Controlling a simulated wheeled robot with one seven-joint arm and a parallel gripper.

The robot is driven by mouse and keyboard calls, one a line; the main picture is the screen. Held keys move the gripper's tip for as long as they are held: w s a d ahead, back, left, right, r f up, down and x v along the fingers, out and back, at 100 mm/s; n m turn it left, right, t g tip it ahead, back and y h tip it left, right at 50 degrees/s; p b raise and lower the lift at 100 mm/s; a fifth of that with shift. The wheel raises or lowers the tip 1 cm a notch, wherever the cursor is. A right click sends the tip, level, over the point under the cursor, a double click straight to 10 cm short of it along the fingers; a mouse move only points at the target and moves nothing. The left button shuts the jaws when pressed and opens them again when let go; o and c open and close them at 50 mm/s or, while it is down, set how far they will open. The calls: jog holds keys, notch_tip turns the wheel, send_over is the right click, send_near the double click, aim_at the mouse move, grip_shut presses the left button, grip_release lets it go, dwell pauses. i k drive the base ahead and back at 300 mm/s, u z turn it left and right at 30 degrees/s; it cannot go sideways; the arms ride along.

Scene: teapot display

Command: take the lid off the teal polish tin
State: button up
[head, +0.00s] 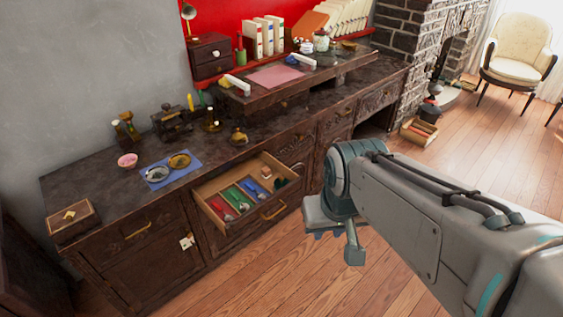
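I cannot make out a teal polish tin with certainty. A small dark green thing (281,183) lies at the right end of the open drawer (233,222), too small to identify. Two round shallow items, one silvery (158,173) and one brass-coloured (179,160), rest on a blue cloth (187,175) on the dark counter. My gripper (337,244) hangs in front of the cabinet, right of the open drawer and apart from it. My arm partly hides it, and its finger opening is unclear. I see nothing held in it.
The drawer has red, green and blue sections and juts out from the cabinet. A wooden box (73,222) sits at the counter's left end. A raised shelf (290,85) stands at the back right. A small crate (418,132) is on the floor. Floor in front is clear.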

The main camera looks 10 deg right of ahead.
aim_at(279, 182)
jog(key=u, duration=0.05)
jog(key=k, duration=0.65)
jog(key=u, duration=0.65)
jog(key=i, duration=1.75)
jog(key=z, duration=1.05)
jog(key=i, duration=0.5)
jog(key=z, duration=0.35)
